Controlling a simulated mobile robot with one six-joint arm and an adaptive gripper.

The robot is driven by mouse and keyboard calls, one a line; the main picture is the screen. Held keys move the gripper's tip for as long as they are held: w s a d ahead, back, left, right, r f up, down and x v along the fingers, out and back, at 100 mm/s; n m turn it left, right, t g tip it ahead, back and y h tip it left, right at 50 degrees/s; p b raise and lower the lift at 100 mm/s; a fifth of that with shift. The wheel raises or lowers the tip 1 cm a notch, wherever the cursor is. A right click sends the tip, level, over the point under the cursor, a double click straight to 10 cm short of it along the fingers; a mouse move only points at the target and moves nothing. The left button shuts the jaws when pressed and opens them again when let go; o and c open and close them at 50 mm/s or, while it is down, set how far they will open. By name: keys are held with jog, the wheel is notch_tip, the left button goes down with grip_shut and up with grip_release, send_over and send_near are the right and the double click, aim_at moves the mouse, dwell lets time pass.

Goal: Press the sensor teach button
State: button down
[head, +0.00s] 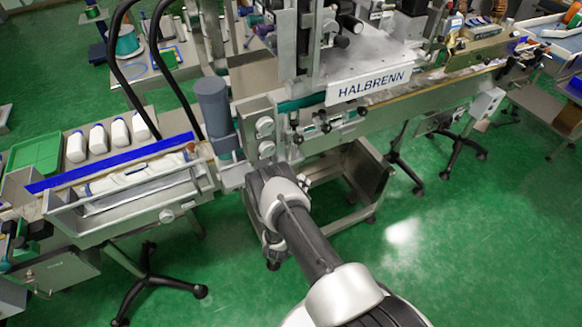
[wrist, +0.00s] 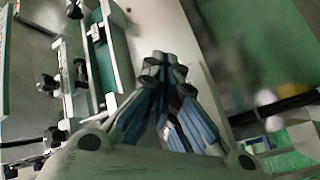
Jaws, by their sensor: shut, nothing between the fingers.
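In the wrist view my gripper (wrist: 165,65) is shut, its fingertips together with nothing between them. The fingertips overlap a pale grey machine surface, and I cannot tell whether they touch it. In the head view my arm (head: 310,245) reaches up to the front of the HALBRENN sleeve applicator (head: 368,86); my gripper cannot be made out there. I cannot pick out the sensor or its teach button in either view. Black knobs and a rail with a green strip (wrist: 103,55) lie left of the fingers in the wrist view.
A conveyor with a blue guide rail (head: 110,163) runs at the left, with white bottles (head: 98,139) and a green tray (head: 35,153) behind it. A grey cylinder (head: 213,105) stands upright left of my arm. Green floor (head: 440,240) is open at the right.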

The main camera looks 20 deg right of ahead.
jog(key=shift+w+a+b, duration=0.1)
jog(key=shift+w+b, duration=1)
jog(key=shift+w, duration=1.1)
jog(key=shift+w+b, duration=0.4)
jog(key=shift+b, duration=0.05)
jog(key=shift+w+b, duration=0.4)
dwell(0.5)
jog(key=shift+s+p, duration=0.4)
jog(key=shift+s, duration=0.45)
jog(key=shift+s+p, duration=1.05)
jog(key=shift+s, duration=1.45)
